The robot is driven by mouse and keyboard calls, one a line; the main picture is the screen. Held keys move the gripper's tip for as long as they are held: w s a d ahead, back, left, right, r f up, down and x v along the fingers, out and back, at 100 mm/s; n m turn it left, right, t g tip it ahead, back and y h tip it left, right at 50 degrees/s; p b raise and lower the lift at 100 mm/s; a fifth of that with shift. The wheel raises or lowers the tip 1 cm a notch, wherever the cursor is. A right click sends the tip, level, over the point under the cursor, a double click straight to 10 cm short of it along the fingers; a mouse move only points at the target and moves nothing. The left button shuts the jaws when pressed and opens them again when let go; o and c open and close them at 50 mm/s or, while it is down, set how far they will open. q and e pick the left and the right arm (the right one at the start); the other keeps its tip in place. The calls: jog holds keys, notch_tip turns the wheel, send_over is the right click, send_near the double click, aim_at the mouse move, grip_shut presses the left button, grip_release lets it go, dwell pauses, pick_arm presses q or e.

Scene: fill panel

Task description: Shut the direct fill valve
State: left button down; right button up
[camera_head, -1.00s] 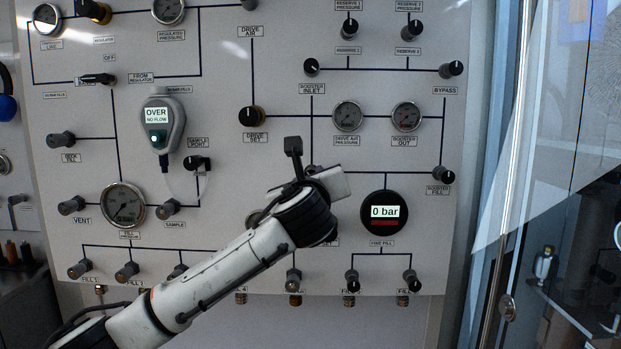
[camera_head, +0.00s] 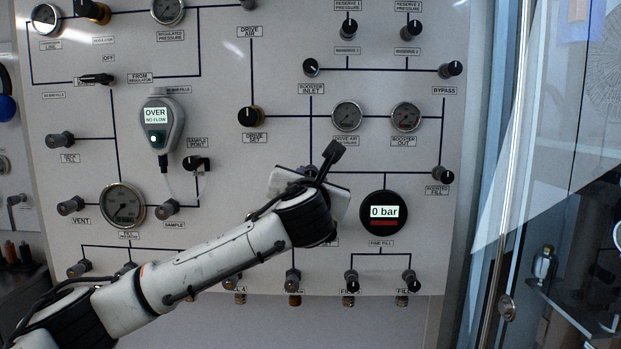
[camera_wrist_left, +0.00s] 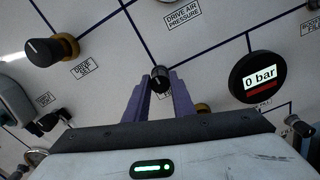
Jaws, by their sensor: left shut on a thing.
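My left gripper (camera_wrist_left: 160,97) has its purple fingers on either side of a black valve knob (camera_wrist_left: 160,75) on the white panel, shut on it. In the head view this knob (camera_head: 311,171) shows just above my left wrist, below the booster inlet line. Its own label is hidden, so I cannot read whether it is the direct fill valve. A second valve with a brass collar (camera_wrist_left: 203,107) is partly hidden behind the right finger. My right gripper is not in view.
The round "0 bar" display (camera_head: 384,211) is close to the right of my wrist. The booster fill knob (camera_head: 439,173) is farther right. The drive set knob (camera_head: 250,116) is up and left. Several fill knobs line the panel's bottom.

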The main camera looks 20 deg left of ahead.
pick_arm(q)
jog(key=shift+f, duration=0.15)
dwell(0.3)
jog(key=c, duration=1.5)
grip_release()
jog(key=b+v, duration=0.2)
jog(key=v, duration=0.8)
jog(key=shift+s, duration=0.15)
